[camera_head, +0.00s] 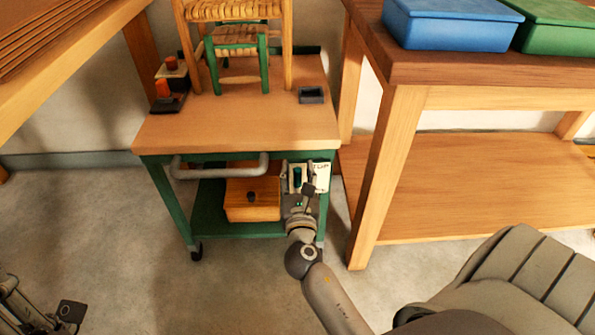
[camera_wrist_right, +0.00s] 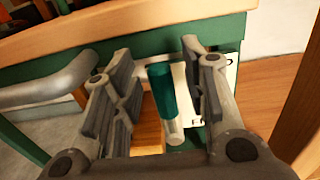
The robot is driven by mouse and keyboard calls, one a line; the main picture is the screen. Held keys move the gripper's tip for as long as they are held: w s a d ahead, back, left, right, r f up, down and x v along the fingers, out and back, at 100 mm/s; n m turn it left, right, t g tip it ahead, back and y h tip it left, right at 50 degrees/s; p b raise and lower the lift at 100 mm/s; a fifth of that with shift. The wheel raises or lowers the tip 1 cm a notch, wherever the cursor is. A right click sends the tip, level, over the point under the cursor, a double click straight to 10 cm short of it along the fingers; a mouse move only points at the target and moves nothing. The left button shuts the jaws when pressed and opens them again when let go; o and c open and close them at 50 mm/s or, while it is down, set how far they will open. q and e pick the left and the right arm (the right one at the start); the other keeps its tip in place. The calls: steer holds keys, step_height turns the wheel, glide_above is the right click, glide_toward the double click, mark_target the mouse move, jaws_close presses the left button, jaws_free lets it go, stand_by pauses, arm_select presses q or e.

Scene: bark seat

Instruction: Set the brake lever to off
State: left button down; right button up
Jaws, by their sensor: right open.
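The brake lever (camera_head: 297,176) has a dark green grip and stands in front of a pale plate (camera_head: 322,176) on the right front of the green cart. In the right wrist view the lever (camera_wrist_right: 162,92) shows as a teal grip on a pale stem, between the fingers. My right gripper (camera_head: 299,182) is open around the lever, with the right finger nearer to it. I cannot tell whether either finger touches it. The lettering on the plate (camera_wrist_right: 231,72) is mostly hidden. My left gripper (camera_head: 45,312) is at the lower left corner, far from the cart.
The cart has a wooden top (camera_head: 240,125) and a grey handle bar (camera_head: 220,170), left of my right gripper. A wooden box (camera_head: 252,204) sits on its lower shelf. Chairs (camera_head: 240,60) stand on top. A workbench (camera_head: 400,75) stands close on the right. Open floor lies in front.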

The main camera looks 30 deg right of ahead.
steer(key=shift+w+d, duration=0.35)
steer(key=shift+w, duration=0.25)
steer(key=shift+c, duration=0.5)
jaws_close()
